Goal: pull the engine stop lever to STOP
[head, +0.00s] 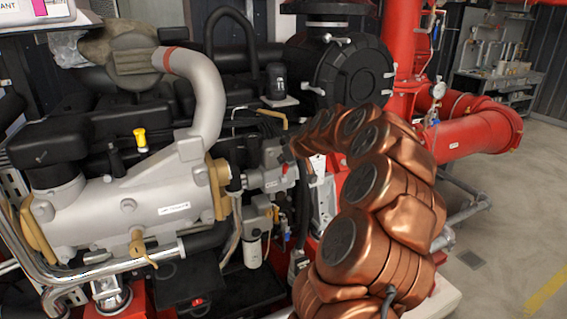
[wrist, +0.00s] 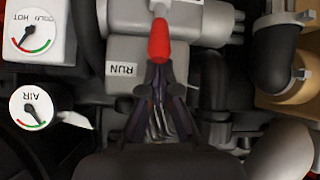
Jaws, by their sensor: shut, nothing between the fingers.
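The engine stop lever has a red grip (wrist: 160,42) that shows at the top middle of the wrist view, in front of a grey housing. A RUN label (wrist: 122,69) sits on the housing just left of and below the grip. My gripper (wrist: 159,76) is shut and empty, its dark fingertips at the lower end of the red grip. I cannot tell whether they touch it. No STOP label can be read. In the head view my copper arm reaches in to the engine's side and hides most of the lever area.
Two white gauges, one marked AIR (wrist: 31,108), are at the left of the wrist view. A black elbow hose (wrist: 280,55) is at the right. In the head view the grey engine (head: 110,210) fills the left, red pipes (head: 465,133) the right. Open floor lies at far right.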

